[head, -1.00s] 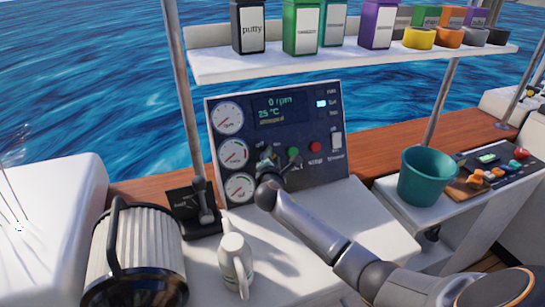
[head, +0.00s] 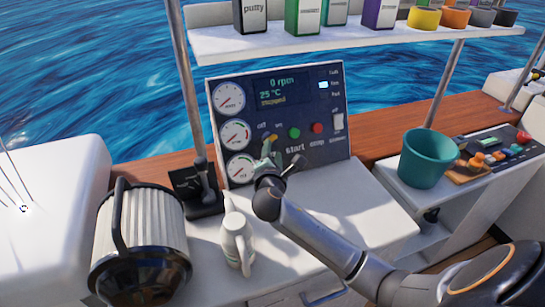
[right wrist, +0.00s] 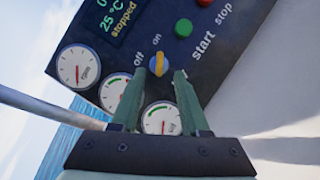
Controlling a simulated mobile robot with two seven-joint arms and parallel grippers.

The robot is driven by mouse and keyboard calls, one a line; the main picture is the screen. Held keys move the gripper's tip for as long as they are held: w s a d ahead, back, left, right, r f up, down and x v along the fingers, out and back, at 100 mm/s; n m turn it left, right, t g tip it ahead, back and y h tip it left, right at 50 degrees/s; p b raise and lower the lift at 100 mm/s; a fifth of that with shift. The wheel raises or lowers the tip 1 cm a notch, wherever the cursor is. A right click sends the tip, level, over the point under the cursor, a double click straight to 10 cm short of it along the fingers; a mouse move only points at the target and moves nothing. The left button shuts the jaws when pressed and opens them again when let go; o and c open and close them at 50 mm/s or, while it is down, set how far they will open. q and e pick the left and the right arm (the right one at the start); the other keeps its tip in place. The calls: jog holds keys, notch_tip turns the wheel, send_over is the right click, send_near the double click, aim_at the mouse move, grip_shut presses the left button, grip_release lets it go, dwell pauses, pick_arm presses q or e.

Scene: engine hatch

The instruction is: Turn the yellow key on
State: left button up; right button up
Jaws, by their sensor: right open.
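The yellow key (right wrist: 159,64) sits on a round base on the dark engine panel (right wrist: 140,50), between the "off" and "on" labels. In the head view the key (head: 271,138) is small and partly hidden by my right gripper (head: 268,155). In the right wrist view my right gripper (right wrist: 158,78) is open, its green fingers pointing at the panel. The key shows in the gap between the fingertips, a little beyond them. Nothing is between the fingers, and I cannot see contact. The panel display reads 0 rpm and stopped. My left gripper is not in view.
A green start button (head: 295,133) and a red stop button (head: 317,128) are right of the key. Round gauges (head: 235,135) line the panel's left side.

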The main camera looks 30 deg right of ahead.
jog(key=shift+v, duration=1.5)
